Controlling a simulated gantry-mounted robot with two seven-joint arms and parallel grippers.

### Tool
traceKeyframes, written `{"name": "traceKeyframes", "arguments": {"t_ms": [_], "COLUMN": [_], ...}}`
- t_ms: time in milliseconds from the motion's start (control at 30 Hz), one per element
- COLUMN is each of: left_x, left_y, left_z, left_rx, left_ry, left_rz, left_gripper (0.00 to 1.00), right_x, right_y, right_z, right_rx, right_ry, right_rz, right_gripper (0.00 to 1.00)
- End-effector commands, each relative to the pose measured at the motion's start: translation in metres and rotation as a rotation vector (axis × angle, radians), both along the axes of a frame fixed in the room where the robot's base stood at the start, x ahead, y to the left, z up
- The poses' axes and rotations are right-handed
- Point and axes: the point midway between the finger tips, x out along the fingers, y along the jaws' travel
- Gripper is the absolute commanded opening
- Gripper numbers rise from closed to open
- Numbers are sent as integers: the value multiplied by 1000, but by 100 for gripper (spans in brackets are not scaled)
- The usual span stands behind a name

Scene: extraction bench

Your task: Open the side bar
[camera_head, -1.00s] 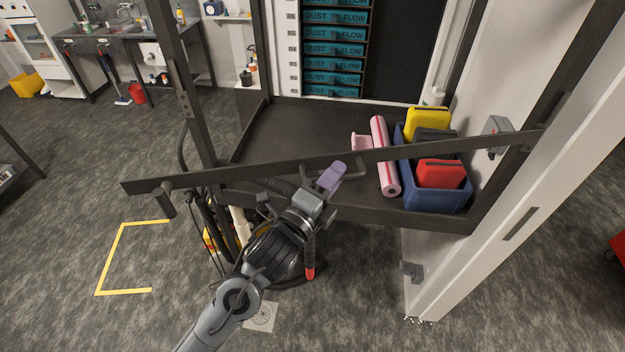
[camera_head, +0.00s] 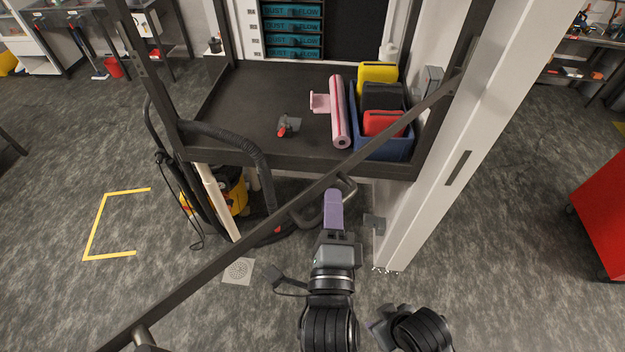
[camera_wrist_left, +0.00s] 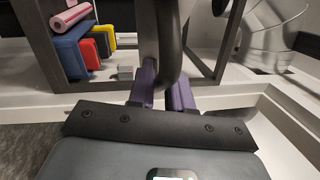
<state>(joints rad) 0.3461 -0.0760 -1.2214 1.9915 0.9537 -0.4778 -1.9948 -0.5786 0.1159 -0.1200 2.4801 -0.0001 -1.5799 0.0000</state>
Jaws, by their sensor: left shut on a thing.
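The side bar (camera_head: 250,233) is a long dark bar. It runs slantwise from the bottom left of the head view to the frame post at upper right, swung out in front of the shelf. My left gripper (camera_head: 333,200), with purple fingers, is shut on the bar's dark loop handle (camera_head: 348,187). In the left wrist view the fingers (camera_wrist_left: 165,88) are on either side of the dark handle (camera_wrist_left: 168,45). The contact itself is partly hidden. My right gripper (camera_head: 382,330) shows only partly, low in the head view, apart from the bar; its jaws are unclear.
The dark shelf (camera_head: 245,95) holds a pink roll (camera_head: 340,112) and a blue bin (camera_head: 392,149) with yellow, black and red cases. A yellow vacuum (camera_head: 232,192) with hoses stands below. Open floor lies at left.

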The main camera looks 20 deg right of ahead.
Motion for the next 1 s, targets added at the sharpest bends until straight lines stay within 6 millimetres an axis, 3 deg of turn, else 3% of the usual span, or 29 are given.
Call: {"name": "traceKeyframes", "arguments": {"t_ms": [200, 667, 700, 800, 1000], "left_x": [-18, -22, -22, -22, -22], "left_y": [-10, -11, -11, -11, -11], "left_z": [1, -1, -1, -1, -1], "left_rx": [2, 3, 3, 2, 1], "left_ry": [1, 0, 0, 0, -1], "left_rz": [34, 45, 45, 45, 46], "left_gripper": [0, 0, 21, 36, 39], "right_x": [0, 0, 0, -1, -1], "right_y": [1, -1, -1, -2, -2], "right_z": [10, 11, 11, 11, 11], "right_rx": [1, -5, -6, -8, -9], "right_ry": [0, 1, 1, 2, 2], "right_rz": [0, 5, 5, 6, 6], "right_gripper": [43, 43, 43, 43, 43]}}
